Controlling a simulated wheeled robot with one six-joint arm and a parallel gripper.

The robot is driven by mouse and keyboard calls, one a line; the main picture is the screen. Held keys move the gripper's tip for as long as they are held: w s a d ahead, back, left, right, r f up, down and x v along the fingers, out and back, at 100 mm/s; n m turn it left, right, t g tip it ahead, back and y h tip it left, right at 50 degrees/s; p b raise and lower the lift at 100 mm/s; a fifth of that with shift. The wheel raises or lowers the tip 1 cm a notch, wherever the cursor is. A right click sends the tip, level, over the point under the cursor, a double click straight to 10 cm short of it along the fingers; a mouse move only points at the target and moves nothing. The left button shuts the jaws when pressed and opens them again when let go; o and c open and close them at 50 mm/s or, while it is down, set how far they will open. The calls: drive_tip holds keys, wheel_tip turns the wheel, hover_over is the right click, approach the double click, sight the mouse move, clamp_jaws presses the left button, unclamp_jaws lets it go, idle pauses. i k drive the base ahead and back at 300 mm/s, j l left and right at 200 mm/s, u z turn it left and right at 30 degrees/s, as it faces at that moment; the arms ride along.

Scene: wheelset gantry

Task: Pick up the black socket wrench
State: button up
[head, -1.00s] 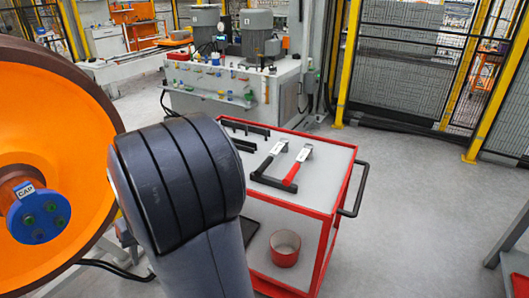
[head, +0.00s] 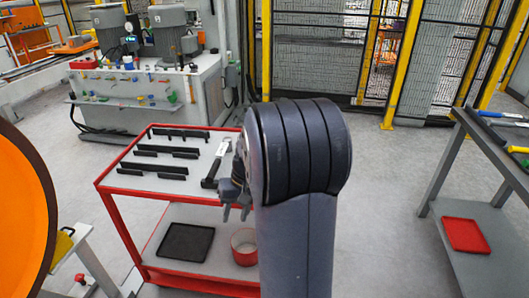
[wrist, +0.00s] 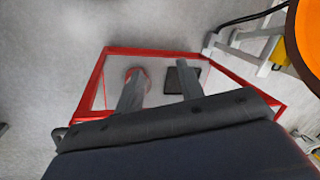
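The black socket wrench lies on the grey top of the red cart (head: 140,183) in the head view. Its silver head and black handle (head: 211,178) show just left of my arm. The second wrench, with a red handle in the earlier frame, is hidden behind my arm now. My gripper (head: 235,195) is partly hidden by my arm at the cart's right side, close to the black handle. In the wrist view my gripper (wrist: 160,72) has two fingers spread apart with nothing between them. No wrench shows in the wrist view.
Several black bars (head: 165,150) lie on the cart top. A black tray (head: 186,242) and a red-rimmed bowl (head: 245,247) sit on its lower shelf. A table (head: 484,150) with a red tray (head: 466,235) below stands right. An orange wheel (head: 22,215) is at left.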

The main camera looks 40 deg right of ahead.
sight(226, 147)
drive_tip(key=i+j+z, duration=0.2)
drive_tip(key=i+z, duration=0.25)
drive_tip(key=i, duration=0.15)
drive_tip(key=i+j+z, duration=0.4)
drive_tip(key=i+j, duration=0.2)
drive_tip(key=i, duration=0.1)
